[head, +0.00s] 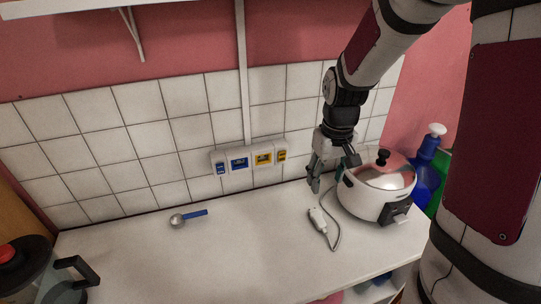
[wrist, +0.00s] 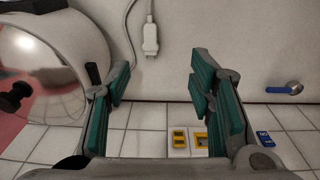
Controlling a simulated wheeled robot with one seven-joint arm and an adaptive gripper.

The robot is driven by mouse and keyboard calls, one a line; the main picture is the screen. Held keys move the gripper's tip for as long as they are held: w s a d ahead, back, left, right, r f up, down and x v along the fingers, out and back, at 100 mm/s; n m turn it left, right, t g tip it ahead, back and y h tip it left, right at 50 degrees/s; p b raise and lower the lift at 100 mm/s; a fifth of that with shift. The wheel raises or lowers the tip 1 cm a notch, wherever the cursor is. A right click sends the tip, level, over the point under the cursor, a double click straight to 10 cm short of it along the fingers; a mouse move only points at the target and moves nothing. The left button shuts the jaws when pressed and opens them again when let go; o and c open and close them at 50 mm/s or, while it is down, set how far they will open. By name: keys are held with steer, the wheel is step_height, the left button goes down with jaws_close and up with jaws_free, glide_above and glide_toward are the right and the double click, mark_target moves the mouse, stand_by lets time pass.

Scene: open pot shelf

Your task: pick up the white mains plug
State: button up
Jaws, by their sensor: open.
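The white mains plug (head: 317,217) lies on the white counter in front of the cooker, with its cord curving back towards it. In the wrist view the plug (wrist: 151,40) shows at the top, beyond the fingertips and between their lines. My gripper (head: 327,178) is above the counter beside the cooker, behind the plug in the head view. In the wrist view my gripper (wrist: 157,85) is open, its green-padded fingers wide apart with nothing between them. The plug is apart from both fingers.
A white cooker (head: 362,200) with a shiny lid stands close right of my gripper. Wall sockets (head: 250,159) are on the tiles behind. A blue-handled scoop (head: 188,217) lies left, a glass jug (head: 45,275) stands front left. Blue bottle (head: 427,170) at right. The middle counter is clear.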

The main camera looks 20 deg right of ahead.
step_height(320, 180, down, 8)
steer(key=w+d+g+b, duration=0.1)
steer(key=w+d, duration=0.1)
steer(key=w, duration=0.1)
glide_above(321, 222)
steer(key=f, duration=0.8)
steer(key=shift+a, duration=0.35)
steer(key=shift+d+f+p, duration=0.2)
steer(key=shift+f+p, duration=0.15)
steer(key=shift+f, duration=1.05)
steer(key=shift+d+f+p, duration=0.15)
steer(key=shift+f+p, duration=0.15)
steer(key=shift+f, duration=1.1)
jaws_close()
